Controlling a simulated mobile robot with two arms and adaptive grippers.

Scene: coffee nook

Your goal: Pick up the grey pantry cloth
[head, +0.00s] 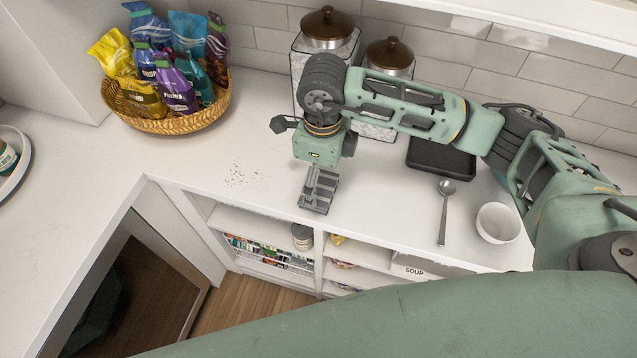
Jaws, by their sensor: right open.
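The grey pantry cloth (328,184) appears as a small grey patch on the white counter, close to its front edge. My right gripper (314,190) points down directly over it, and its grey fingers cover part of the patch. The fingers are open; whether they touch the cloth I cannot tell, as grey lies on grey. My left gripper is not in view.
Crumbs (240,177) lie left of the cloth. A basket of snack bags (180,122) stands at the back left. Lidded jars (327,30) and a dark tray (440,158) are behind my right arm. A spoon (443,215) and white bowl (497,223) lie right.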

